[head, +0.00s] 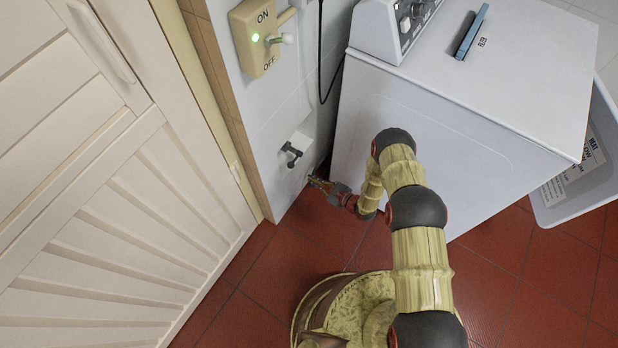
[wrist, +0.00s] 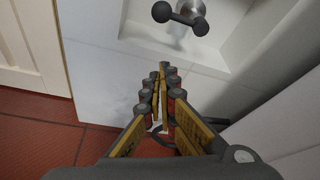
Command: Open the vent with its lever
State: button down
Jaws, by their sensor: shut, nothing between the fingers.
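The vent lever, a dark handle with a ball end (head: 291,153), sticks out of a white wall recess low between the door and the white machine. In the wrist view the dark lever (wrist: 180,13) shows at the top, on a grey metal mount inside the recess. My gripper (head: 315,181) is just below and to the right of the lever, apart from it. In the wrist view my gripper (wrist: 165,75) is shut with its fingertips together and nothing between them, pointing at the wall below the recess. Which part is the vent itself I cannot tell.
A white machine (head: 450,110) stands close on the right, a cream louvred door (head: 120,210) on the left. Red tiled floor (head: 270,275) lies open below.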

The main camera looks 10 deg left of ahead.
aim_at(295, 160)
jog(key=b+x, duration=0.3)
jog(key=x, duration=0.5)
jog(key=shift+a+f, duration=0.15)
jog(key=shift+f, duration=0.1)
jog(key=shift+s+a+r+b, duration=0.1)
jog(key=shift+s+r+b, duration=0.1)
jog(key=shift+r, duration=0.5)
jog(key=shift+s+a+r+b, duration=0.1)
jog(key=shift+s+a+r, duration=0.1)
jog(key=shift+r, duration=0.5)
jog(key=shift+s+a+r+b, duration=0.1)
jog(key=shift+s+r+b, duration=0.05)
jog(key=shift+r, duration=0.5)
jog(key=shift+s+r, duration=0.1)
jog(key=shift+r, duration=0.05)
